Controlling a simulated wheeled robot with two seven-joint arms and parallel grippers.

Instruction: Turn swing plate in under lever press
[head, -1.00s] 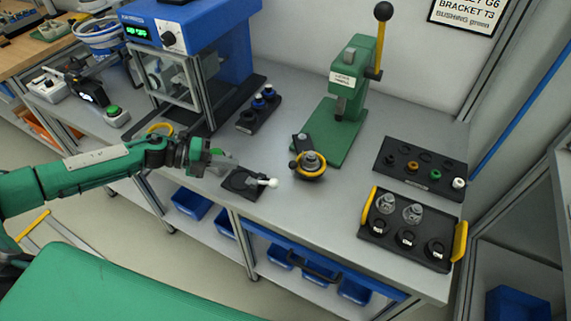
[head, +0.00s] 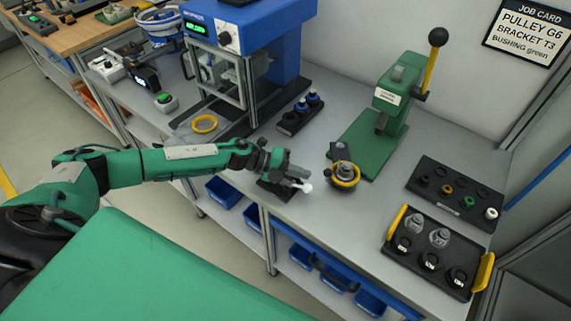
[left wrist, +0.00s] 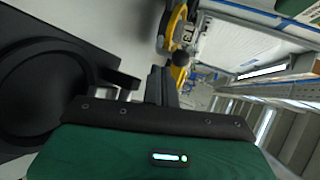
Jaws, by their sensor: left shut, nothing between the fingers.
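The green lever press (head: 388,108) stands toward the back, its yellow lever with a black ball (head: 437,38) raised. The swing plate (head: 344,176) sits out in front of the press base, not under the ram. It has a yellow rim and carries a grey part (head: 343,169). My right gripper is not in view.
A black fixture (head: 272,192) with a white-knobbed handle (head: 307,188) lies under my left gripper. A blue machine (head: 240,35) stands at the left back. A yellow-handled tray (head: 430,258) and a bushing rack (head: 452,200) are at the right.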

